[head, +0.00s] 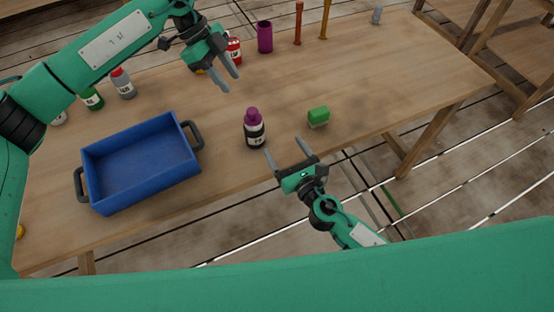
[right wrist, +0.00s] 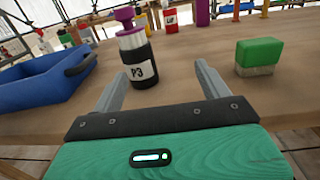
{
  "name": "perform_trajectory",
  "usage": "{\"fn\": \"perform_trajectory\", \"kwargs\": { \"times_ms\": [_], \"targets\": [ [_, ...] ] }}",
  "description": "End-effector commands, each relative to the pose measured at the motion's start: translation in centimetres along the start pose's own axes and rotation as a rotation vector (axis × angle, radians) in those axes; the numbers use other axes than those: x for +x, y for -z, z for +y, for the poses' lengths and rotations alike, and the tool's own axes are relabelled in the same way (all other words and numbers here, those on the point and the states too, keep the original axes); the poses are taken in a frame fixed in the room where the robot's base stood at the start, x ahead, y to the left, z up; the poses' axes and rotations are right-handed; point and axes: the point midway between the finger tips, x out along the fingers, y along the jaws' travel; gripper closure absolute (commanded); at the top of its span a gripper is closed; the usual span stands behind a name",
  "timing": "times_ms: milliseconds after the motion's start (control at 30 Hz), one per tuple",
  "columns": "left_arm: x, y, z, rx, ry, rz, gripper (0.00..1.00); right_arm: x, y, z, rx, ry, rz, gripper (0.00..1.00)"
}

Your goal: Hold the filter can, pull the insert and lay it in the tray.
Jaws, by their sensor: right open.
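The filter can (head: 255,137), black and silver with a P3 label, stands upright on the table. Its purple insert (head: 252,114) sticks up from the top; the insert also shows in the right wrist view (right wrist: 126,16). The blue tray (head: 98,193) is empty, left of the can. My right gripper (head: 284,146) is open and empty just in front of the can. In the right wrist view the can (right wrist: 138,62) appears between the fingers, beyond them, with no visible contact. My left gripper (head: 230,83) hangs behind the can, fingers apart and empty.
A green and beige block (head: 318,117) lies right of the can. A purple cup (head: 265,37), a red can (head: 233,48) and posts stand at the back. Grey (head: 122,83) and green (head: 92,98) bottles stand behind the tray. Table space right of the block is clear.

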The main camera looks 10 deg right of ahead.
Motion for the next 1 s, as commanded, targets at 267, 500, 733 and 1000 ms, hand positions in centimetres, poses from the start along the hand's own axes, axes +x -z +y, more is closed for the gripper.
{"fn": "perform_trajectory", "kwargs": {
  "times_ms": [267, 500, 733, 1000],
  "targets": [
    [0.0, 0.0, 0.0, 0.000, 0.000, 0.000, 0.64, -0.5, 1.0, 3.4, -0.017, -0.090, 0.020, 0.23],
    [0.0, 0.0, 0.0, 0.000, 0.000, 0.000, 0.64, 3.0, 1.0, 3.6, -0.017, -0.088, 0.019, 0.23],
    [0.0, 0.0, 0.0, 0.000, 0.000, 0.000, 0.64, 7.5, 1.1, 4.0, -0.016, -0.088, 0.019, 0.23],
    [0.0, 0.0, 0.0, 0.000, 0.000, 0.000, 0.64, 11.5, 1.3, 4.3, -0.017, -0.087, 0.021, 0.23]
  ]
}}
